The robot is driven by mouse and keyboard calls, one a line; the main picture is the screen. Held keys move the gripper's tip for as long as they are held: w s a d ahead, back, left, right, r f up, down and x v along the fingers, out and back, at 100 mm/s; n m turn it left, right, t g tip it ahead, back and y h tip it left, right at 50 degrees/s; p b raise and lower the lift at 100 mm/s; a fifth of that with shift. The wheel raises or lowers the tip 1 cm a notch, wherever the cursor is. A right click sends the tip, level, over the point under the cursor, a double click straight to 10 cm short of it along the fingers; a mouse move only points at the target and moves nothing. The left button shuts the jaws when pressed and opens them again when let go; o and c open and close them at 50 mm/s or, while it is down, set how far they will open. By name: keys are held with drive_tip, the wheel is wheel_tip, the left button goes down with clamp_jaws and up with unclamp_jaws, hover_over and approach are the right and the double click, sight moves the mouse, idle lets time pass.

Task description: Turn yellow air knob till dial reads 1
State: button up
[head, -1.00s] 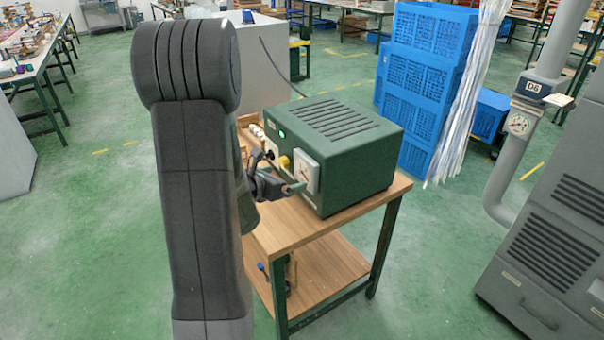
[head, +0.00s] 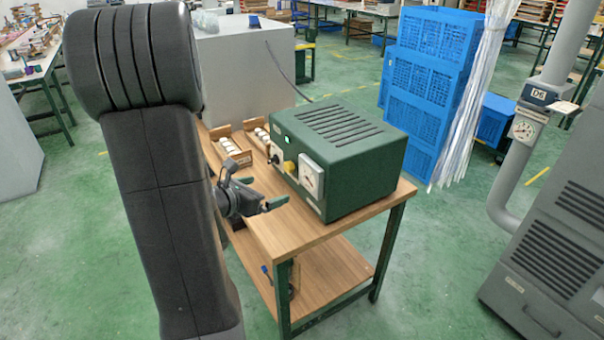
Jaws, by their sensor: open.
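A green control box (head: 350,160) with a slotted top stands on a wooden table (head: 290,235). Its front face carries the yellow knob (head: 289,167), a white square dial (head: 311,175) to the right of the knob and a black knob to the left. The dial's needle and numbers are too small to read. My gripper (head: 262,192) is open and empty, in front of the box's face, apart from the yellow knob. Its green-tipped fingers point to the right.
Two wooden trays (head: 228,148) with several white round pieces lie left of the box. Blue crates (head: 425,90) and a white bundle stand behind on the right. A grey cabinet (head: 550,250) is at the far right. The table's front right is bare.

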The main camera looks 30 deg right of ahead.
idle(0.5)
drive_tip(key=b+x, duration=0.2)
drive_tip(key=x, duration=0.8)
drive_tip(key=p+v, duration=0.1)
drive_tip(key=v, duration=0.6)
